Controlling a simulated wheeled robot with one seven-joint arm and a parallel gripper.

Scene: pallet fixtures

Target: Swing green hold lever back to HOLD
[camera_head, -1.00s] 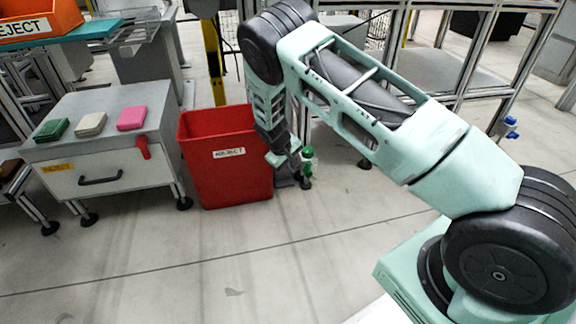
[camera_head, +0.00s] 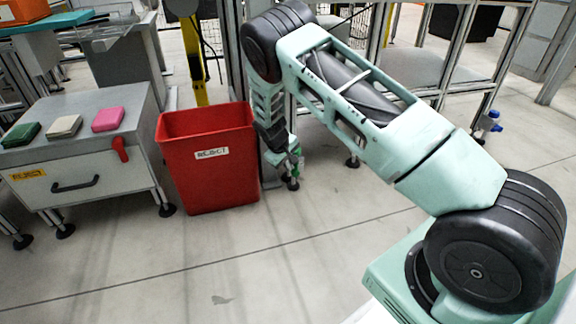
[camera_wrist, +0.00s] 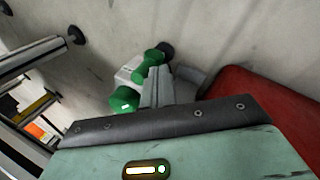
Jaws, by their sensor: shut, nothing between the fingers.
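The green hold lever (camera_wrist: 148,66) shows in the wrist view just beyond my fingertips, with a rounded green end. A larger green round part (camera_wrist: 124,98) with a small white mark sits below it on a white block (camera_wrist: 130,72). My gripper (camera_wrist: 158,82) is shut and empty, its grey fingers right beside the lever; I cannot tell if they touch it. In the head view only small green bits of the lever fixture (camera_head: 296,168) show beside my gripper (camera_head: 284,164), low by the frame post. My arm hides much of the fixture there.
A red reject bin (camera_head: 210,170) stands close left of my gripper. Further left is a grey cabinet (camera_head: 95,165) with green, beige and pink blocks and a red lever (camera_head: 121,149). Metal framing stands behind. The front floor is clear.

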